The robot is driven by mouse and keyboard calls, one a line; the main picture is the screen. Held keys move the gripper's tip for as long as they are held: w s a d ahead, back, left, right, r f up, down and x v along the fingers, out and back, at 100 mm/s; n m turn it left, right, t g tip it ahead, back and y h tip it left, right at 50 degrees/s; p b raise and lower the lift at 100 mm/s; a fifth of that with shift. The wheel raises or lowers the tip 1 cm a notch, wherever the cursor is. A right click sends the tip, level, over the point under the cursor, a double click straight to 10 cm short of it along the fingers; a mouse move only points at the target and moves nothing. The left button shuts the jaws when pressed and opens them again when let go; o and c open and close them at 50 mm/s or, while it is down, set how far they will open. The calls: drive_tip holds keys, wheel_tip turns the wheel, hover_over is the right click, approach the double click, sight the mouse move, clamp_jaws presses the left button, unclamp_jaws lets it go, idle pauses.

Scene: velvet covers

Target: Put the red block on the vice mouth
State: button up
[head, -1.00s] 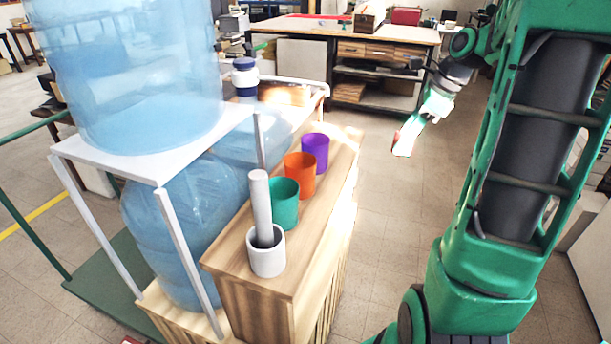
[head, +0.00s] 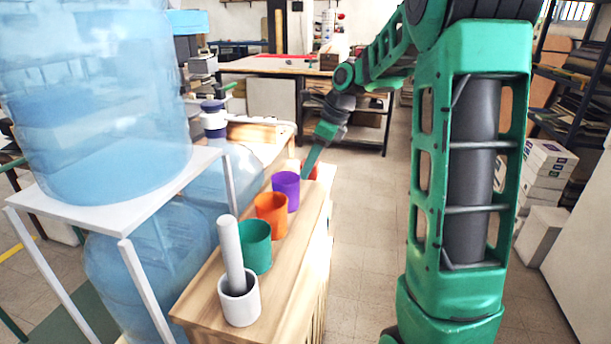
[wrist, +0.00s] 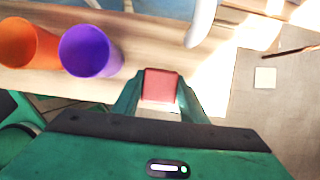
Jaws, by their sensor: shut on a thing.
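My gripper (wrist: 160,98) is shut on the red block (wrist: 160,86), which sits between its two fingers in the wrist view. In the head view my gripper (head: 312,160) is beyond the purple cup (head: 286,190), near the far end of the wooden cabinet top (head: 305,232). Part of the red block (head: 311,169) shows there beside the cup. In the wrist view the block appears over the edge of the wooden top; I cannot tell whether it touches it. I cannot make out a vice in either view.
An orange cup (head: 271,214), a teal cup (head: 255,246) and a white mortar (head: 239,302) with a pestle (head: 230,252) stand in line on the cabinet. Large blue water bottles (head: 95,110) and a white stand (head: 110,195) are at left. Floor right of the cabinet (head: 365,230) is clear.

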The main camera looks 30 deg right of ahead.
drive_tip(key=shift+w+a, duration=0.4)
drive_tip(key=shift+a, duration=0.05)
drive_tip(key=shift+w+a+f, duration=0.1)
drive_tip(key=shift+w+f, duration=0.05)
drive_tip(key=shift+f, duration=1.6)
drive_tip(key=o, duration=1.1)
drive_tip(key=shift+f, duration=0.1)
